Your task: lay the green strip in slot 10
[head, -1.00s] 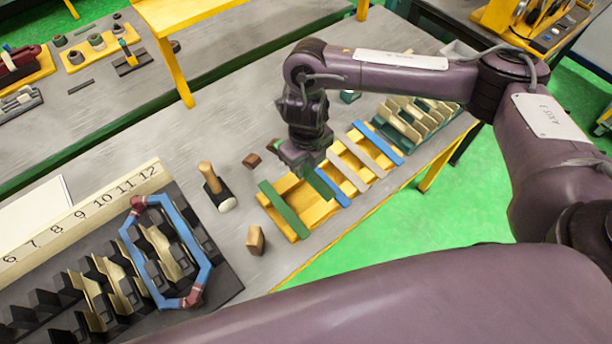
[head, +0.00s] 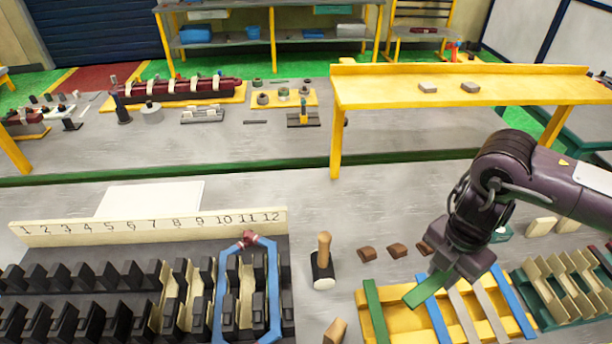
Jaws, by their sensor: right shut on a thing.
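My right gripper (head: 450,275) is shut on a green strip (head: 428,289) and holds it above the yellow rack (head: 402,327). Another green strip (head: 376,312) lies across the left end of that rack. The slotted stator block (head: 100,338) is at the lower left, behind it a number board (head: 150,227) marked 1 to 12. Slot 10 lies below its number (head: 225,219), near the left side of a blue coil (head: 218,300) with dark red ends. Cream liners (head: 180,290) stand in some slots near it. My left gripper is not in view.
A mallet (head: 323,262) stands between the stator and the rack, with several brown wedges (head: 369,254) near it. Blue (head: 437,325) and grey strips lie on the rack. A green rack with cream pieces (head: 560,287) is at right. A yellow shelf (head: 450,88) stands behind.

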